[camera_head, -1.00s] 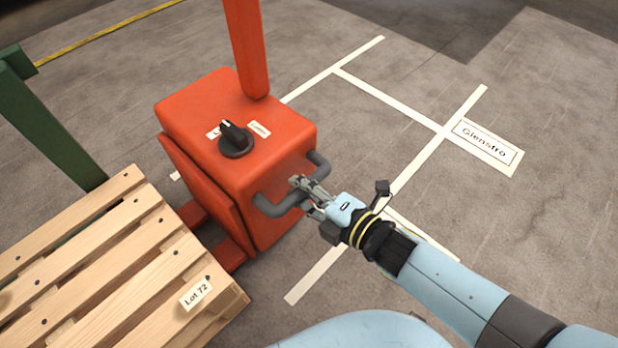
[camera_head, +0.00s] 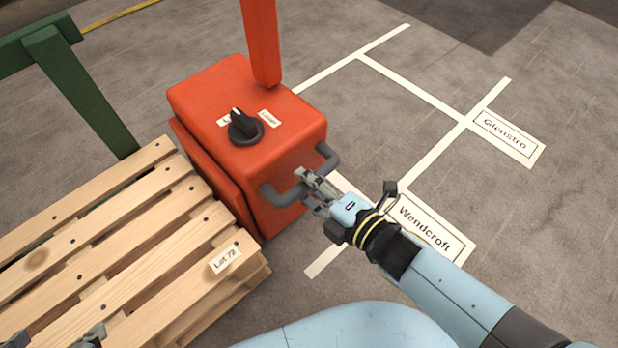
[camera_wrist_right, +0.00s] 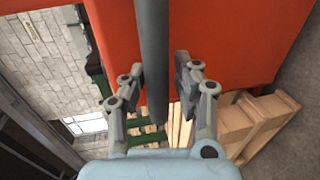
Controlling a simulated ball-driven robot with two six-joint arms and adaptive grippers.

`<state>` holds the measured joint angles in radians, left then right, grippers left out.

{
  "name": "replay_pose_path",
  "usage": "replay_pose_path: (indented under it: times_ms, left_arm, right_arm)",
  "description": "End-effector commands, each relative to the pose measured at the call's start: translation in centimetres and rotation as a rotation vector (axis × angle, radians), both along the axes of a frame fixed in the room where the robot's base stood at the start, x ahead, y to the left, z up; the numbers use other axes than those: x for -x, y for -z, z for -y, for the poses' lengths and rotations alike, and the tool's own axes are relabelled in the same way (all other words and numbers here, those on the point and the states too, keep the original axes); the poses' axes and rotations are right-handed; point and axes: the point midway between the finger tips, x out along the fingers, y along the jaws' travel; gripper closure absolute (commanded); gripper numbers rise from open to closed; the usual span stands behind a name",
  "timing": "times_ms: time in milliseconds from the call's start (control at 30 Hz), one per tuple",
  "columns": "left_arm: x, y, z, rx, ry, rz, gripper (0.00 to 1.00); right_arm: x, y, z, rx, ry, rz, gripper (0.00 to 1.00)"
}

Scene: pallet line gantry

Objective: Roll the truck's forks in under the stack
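The orange-red truck (camera_head: 245,140) stands upright with its body close against the near end of the wooden pallet stack (camera_head: 120,255), which bears a "Lot 72" label. Its forks are hidden in the head view, on the stack side. A grey bar handle (camera_head: 281,196) sticks out from the truck's near face. My right gripper (camera_head: 308,186) is at this handle. Only grey bits of my left gripper (camera_head: 92,337) show at the bottom left edge, over the stack.
A black dial (camera_head: 244,127) sits on the truck's top, beside a mast. A green frame (camera_head: 85,90) stands behind the stack. White floor lines and plates "Wendcroft" (camera_head: 432,228) and "Glenstro" (camera_head: 506,136) lie right of the truck. The floor there is clear.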

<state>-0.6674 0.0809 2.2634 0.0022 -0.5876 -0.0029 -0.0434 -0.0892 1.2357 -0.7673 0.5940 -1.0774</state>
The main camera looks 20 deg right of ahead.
Motion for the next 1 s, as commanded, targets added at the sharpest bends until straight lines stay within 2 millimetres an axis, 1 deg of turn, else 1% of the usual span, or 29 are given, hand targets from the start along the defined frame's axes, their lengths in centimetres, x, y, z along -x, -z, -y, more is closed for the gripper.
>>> replay_pose_path:
  times_ms: [33,100,333,467,567,800,900,1000]
  left_arm:
    - [0.0,0.0,0.0,0.0,0.0,0.0,0.27]
    - [0.0,0.0,0.0,0.0,0.0,0.0,0.27]
    - [-0.2,-0.1,0.0,-0.001,0.002,0.004,0.27]
    - [-0.1,0.0,0.0,-0.001,0.002,0.003,0.27]
    - [-0.1,0.0,0.0,-0.001,0.002,0.002,0.27]
    - [0.0,0.0,0.0,-0.001,0.001,0.001,0.27]
    - [0.0,0.0,0.0,-0.001,0.001,0.001,0.27]
    - [0.0,0.0,0.0,-0.001,0.001,0.001,0.27]
  right_arm:
    - [-0.1,-0.1,0.0,0.0,0.001,0.002,0.61]
    - [-0.2,-0.1,0.1,0.001,0.001,0.004,0.54]
    - [-0.3,-0.2,0.1,0.002,0.002,0.005,0.54]
    - [0.5,-0.3,0.5,0.002,0.002,0.004,0.54]
    - [2.1,-0.6,1.1,0.002,0.001,0.003,0.54]
    - [7.0,-1.7,3.1,0.003,0.0,0.001,0.54]
    - [8.7,-2.1,3.8,0.002,0.001,0.002,0.54]
    - [9.8,-2.4,4.3,0.003,0.0,0.003,0.54]
